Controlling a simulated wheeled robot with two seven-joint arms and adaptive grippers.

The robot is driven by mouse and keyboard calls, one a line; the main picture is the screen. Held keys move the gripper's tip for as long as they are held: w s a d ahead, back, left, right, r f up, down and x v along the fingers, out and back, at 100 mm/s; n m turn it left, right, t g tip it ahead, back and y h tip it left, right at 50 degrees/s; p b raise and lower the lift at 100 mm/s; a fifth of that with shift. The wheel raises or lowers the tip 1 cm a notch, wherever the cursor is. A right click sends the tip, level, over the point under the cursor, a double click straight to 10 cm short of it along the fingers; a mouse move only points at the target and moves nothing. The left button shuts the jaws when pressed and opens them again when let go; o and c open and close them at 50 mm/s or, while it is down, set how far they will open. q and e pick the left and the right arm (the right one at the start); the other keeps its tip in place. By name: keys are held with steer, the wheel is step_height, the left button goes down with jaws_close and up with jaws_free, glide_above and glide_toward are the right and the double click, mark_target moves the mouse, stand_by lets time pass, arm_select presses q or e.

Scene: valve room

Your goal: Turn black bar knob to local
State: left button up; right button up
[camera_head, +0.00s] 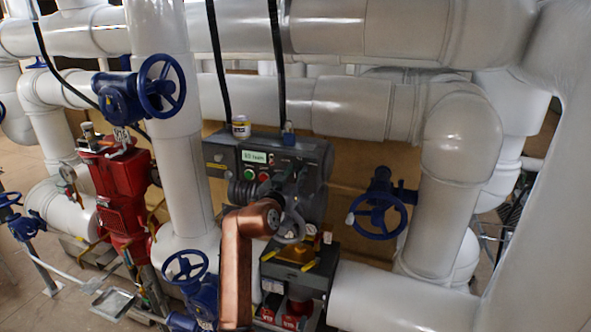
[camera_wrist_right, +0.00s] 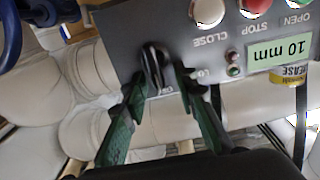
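The black bar knob (camera_wrist_right: 153,66) sits on the face of the grey control box (camera_wrist_right: 120,30) in the right wrist view, which is roughly upside down. The open fingers of my right gripper (camera_wrist_right: 165,78) stand on either side of the knob, the left one very close to it. Whether either finger touches it is unclear. In the head view my right gripper (camera_head: 291,203) is in front of the control box (camera_head: 312,157) and hides the knob. My left gripper is not in view.
Push buttons (camera_wrist_right: 208,12) marked CLOSE, STOP and OPEN are beside the knob. A yellow-and-white jar (camera_head: 241,127) stands on the box. A blue handwheel (camera_head: 377,216) is to the right, a red valve body (camera_head: 118,195) to the left. Large white pipes surround the box.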

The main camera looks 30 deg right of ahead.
steer(key=shift+d, duration=0.1)
steer(key=shift+c, duration=0.3)
steer(key=c, duration=0.6)
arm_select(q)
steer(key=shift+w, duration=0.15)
arm_select(e)
jaws_close()
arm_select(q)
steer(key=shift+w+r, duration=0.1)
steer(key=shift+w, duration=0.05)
